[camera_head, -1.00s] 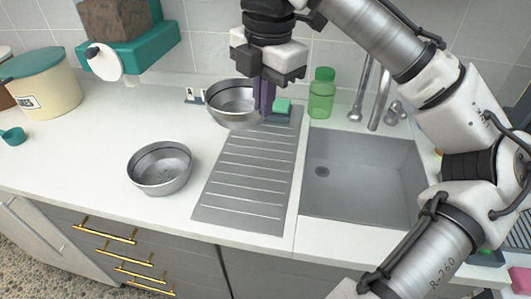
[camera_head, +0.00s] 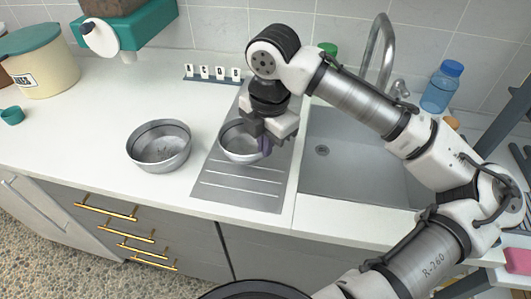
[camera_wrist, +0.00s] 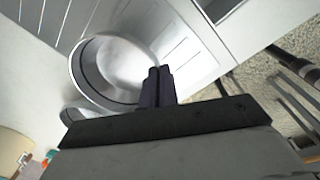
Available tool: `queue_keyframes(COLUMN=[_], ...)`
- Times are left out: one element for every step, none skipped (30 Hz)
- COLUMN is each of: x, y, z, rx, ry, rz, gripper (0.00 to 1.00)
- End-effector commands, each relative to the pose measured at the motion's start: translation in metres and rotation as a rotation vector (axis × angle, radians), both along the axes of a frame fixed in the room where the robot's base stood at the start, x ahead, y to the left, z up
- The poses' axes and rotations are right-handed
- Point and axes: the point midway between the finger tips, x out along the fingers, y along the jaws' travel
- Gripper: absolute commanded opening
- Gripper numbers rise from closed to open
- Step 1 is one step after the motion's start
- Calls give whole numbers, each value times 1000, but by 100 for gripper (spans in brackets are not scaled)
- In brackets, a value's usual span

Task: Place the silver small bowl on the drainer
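The silver small bowl (camera_head: 233,145) is over the ribbed metal drainer (camera_head: 235,190), upright, around its middle. I cannot tell whether its base touches the drainer. My gripper (camera_head: 265,147) is at the bowl's right rim, its fingers pointing down. In the wrist view the bowl (camera_wrist: 118,65) lies just left of the fingers (camera_wrist: 158,85), which are close together and pinch its rim; the exact contact is partly hidden. A second, larger-looking silver bowl (camera_head: 160,148) stands on the white counter to the left of the drainer.
The sink (camera_head: 335,175) with a tall faucet (camera_head: 380,45) lies to the right of the drainer. A small lettered rack (camera_head: 212,76) and a blue bottle (camera_head: 443,88) stand at the back. A cream canister (camera_head: 42,65) is at left. The drainer's front part is bare.

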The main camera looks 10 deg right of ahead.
Motion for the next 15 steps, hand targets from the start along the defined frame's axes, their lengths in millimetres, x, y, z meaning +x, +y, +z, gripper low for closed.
queue_keyframes(x=[-1, -1, -1, -1, -1, 0, 0, -1, -1, -1, 0, 0, 0, 0, 0], y=[0, 0, 0, 0, 0, 0, 0, 0, 0, 0, 0, 0, 0, 0, 0], z=[-6, -10, -17, -21, -25, -30, -32, -34, -36, -36, -36, -36, -36, -36, -36], rx=[0, -1, -1, 0, -1, -1, 0, 0, -1, -1, -1, -1, -1, -1, -1], ry=[2, 2, 2, 2, 3, 1, 1, 1, 1, 1, 0, -1, -1, 1, 1], rz=[0, 1, 1, 0, 0, 0, 0, 0, 0, 0, 1, 1, 1, 1, 1], gripper=[0, 0, 0, 0, 0, 0, 0, 0, 0, 0, 0, 0, 0, 0, 0])
